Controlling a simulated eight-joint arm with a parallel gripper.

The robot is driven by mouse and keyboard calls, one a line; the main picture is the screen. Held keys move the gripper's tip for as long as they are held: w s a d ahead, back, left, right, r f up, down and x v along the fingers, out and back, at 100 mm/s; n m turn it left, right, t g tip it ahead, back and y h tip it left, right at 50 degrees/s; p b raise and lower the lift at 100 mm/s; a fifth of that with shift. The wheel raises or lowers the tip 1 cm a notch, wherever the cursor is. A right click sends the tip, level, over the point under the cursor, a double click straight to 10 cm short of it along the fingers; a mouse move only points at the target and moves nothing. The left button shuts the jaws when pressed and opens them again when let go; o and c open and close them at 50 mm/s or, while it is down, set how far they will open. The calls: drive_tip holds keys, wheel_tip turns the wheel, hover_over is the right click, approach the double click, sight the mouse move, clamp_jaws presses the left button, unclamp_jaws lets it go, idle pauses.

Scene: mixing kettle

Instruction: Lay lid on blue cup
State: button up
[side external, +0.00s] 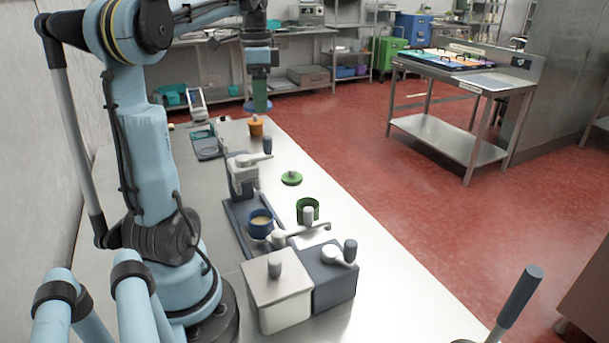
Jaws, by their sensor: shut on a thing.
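The blue cup (260,223), with pale contents showing at its open top, stands on the dark base plate of the mixing station near the middle of the table. My gripper (258,97) is raised above the far end of the table, well behind the cup. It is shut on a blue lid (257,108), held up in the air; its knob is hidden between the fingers. In the picture the lid is just above an orange cup with its lid (256,127); the true gap is hard to judge.
A green lid (291,178) lies on the table, behind an open green cup (308,210). A grey tap-like device (243,170) stands behind the blue cup. White (277,295) and dark grey (333,280) boxes with levers stand in front. The table's right strip is clear.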

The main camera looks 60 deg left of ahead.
drive_tip(key=s+d+f, duration=0.1)
drive_tip(key=s+d, duration=0.2)
drive_tip(key=d, duration=0.4)
drive_tip(key=s+d+f, duration=0.1)
drive_tip(key=s+d, duration=0.2)
drive_tip(key=d, duration=0.5)
drive_tip(key=shift+w+a+f, duration=0.1)
drive_tip(key=shift+a+f, duration=0.1)
drive_tip(key=shift+f, duration=3.7)
drive_tip(key=shift+w+a+f, duration=0.1)
drive_tip(key=shift+a+f, duration=0.05)
drive_tip(key=shift+f, duration=3.75)
drive_tip(key=shift+f, duration=0.55)
drive_tip(key=o, duration=1.1)
drive_tip(key=shift+c, duration=0.2)
drive_tip(key=shift+r, duration=0.1)
drive_tip(key=shift+c, duration=0.2)
